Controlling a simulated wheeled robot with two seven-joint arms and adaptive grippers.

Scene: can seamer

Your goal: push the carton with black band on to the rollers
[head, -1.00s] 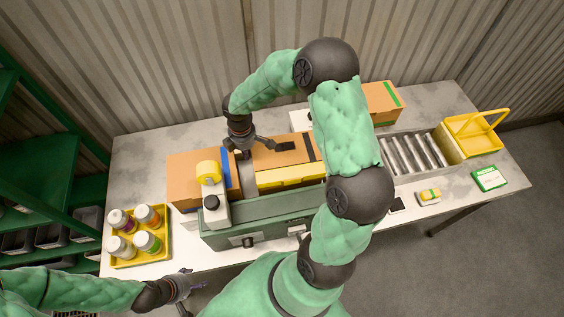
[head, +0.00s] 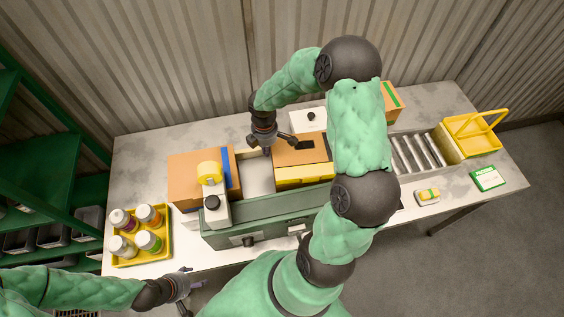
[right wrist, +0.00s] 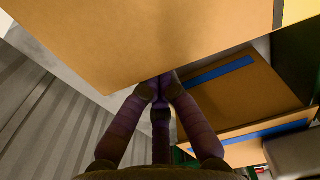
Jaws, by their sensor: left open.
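The brown carton (head: 296,157) lies in the channel of the green machine, with a yellow strip (head: 303,174) along its front side. My right gripper (head: 267,150) is at the carton's left end. In the right wrist view its fingers (right wrist: 160,82) come together, empty, at the edge of the carton (right wrist: 140,40), apparently touching it. The metal rollers (head: 415,152) lie to the right, partly behind my arm. My left gripper (head: 188,284) is open and empty in front of the table.
A carton with a blue band (head: 190,176) stands left of the channel. A carton with a green band (head: 392,100) is at the back right. A yellow tray (head: 163,250) with several jars is at front left. A yellow basket (head: 470,135) stands beyond the rollers.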

